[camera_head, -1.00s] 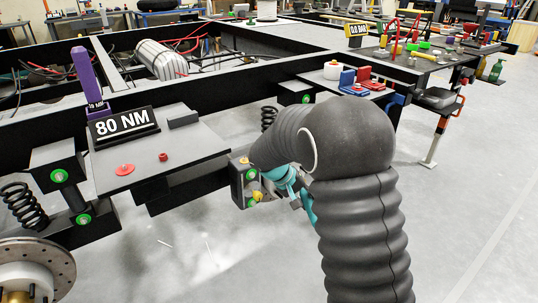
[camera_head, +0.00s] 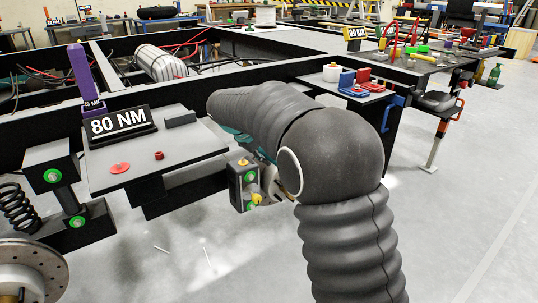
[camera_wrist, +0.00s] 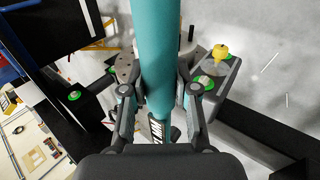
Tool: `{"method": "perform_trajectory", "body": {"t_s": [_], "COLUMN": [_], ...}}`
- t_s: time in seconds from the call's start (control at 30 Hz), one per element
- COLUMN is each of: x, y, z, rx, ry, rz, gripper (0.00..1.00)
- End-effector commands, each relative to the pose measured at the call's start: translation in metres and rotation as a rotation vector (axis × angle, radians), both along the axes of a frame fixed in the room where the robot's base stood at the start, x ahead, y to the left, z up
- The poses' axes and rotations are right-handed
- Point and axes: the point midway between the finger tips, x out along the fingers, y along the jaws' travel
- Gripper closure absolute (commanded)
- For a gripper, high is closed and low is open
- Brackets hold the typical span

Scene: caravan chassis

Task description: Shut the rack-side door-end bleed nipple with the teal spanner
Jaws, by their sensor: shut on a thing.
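The teal spanner (camera_wrist: 153,50) runs up the middle of the wrist view. My gripper (camera_wrist: 156,105) is shut on it, with a finger on each side of the bar. The spanner's working end is out of sight. In the head view my sleeved arm hides the gripper, and only a sliver of teal (camera_head: 237,137) shows beneath it. A dark block with a yellow-capped nipple (camera_head: 243,162) and green-ringed bolts stands below my arm. The wrist view shows a yellow-capped nipple (camera_wrist: 221,51) right of the spanner, apart from it. I cannot tell which nipple is the rack-side door-end one.
A grey shelf (camera_head: 195,145) carries the 80 NM sign (camera_head: 121,125), a purple tool (camera_head: 85,70) and red caps. A second shelf (camera_head: 370,97) with blue and red items lies behind my arm. Black chassis rails run across the back. Open grey floor lies in front.

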Motion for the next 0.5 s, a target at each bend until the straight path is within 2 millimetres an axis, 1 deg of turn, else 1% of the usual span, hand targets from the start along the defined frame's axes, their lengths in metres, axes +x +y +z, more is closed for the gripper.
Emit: {"method": "perform_trajectory", "body": {"t_s": [0.1,0.5], "x": [-0.002,-0.002], "y": [-0.002,-0.001], "z": [0.001,-0.03], "rx": [0.003,0.002], "ry": [-0.008,-0.006], "rz": [0.004,0.005], "gripper": [1.0,1.0]}}
